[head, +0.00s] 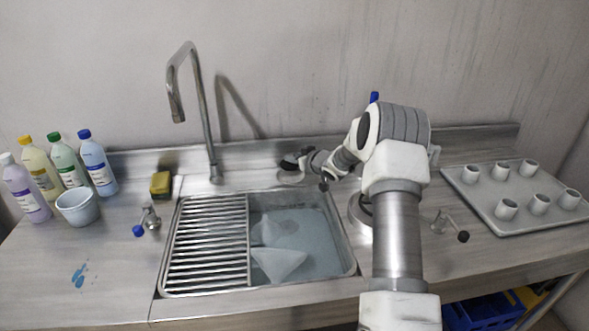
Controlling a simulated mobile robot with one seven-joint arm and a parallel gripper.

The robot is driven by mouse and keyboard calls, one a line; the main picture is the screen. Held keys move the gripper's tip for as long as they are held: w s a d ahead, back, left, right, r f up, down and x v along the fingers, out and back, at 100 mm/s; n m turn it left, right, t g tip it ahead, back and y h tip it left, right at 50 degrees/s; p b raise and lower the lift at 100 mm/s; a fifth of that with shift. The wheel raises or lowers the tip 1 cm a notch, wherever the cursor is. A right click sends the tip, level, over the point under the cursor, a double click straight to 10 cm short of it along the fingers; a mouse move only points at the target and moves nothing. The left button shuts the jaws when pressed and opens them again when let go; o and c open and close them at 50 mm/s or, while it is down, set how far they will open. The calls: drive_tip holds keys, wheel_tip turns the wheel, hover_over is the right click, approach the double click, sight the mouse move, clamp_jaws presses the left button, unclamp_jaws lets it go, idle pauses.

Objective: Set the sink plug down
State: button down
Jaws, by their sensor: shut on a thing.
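My gripper (302,160) is small in the head view, behind the sink's back edge and right of the tap. It is shut on the sink plug (290,162), a small dark piece at its tip. The plug is just above or on a pale round dish (290,178) on the counter; I cannot tell whether they touch. The sink (345,268) is in front of the gripper. Its right part holds water with pale cloth-like pieces (278,264) in it.
A slatted rack (207,245) covers the sink's left part. Bottles (97,165), a bucket (77,206) and a sponge (160,184) are left. A tray (485,205) of several cups is right.

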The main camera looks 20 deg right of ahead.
sight(295, 167)
drive_tip(key=shift+f, duration=1.85)
drive_tip(key=shift+b, duration=0.3)
drive_tip(key=shift+f, duration=0.15)
drive_tip(key=c, duration=0.6)
unclamp_jaws()
drive_tip(key=shift+s+r, duration=0.2)
drive_tip(key=shift+r, duration=0.05)
drive_tip(key=v, duration=1.1)
drive_tip(key=shift+s+d+r+p, duration=0.1)
drive_tip(key=shift+s+p, duration=0.2)
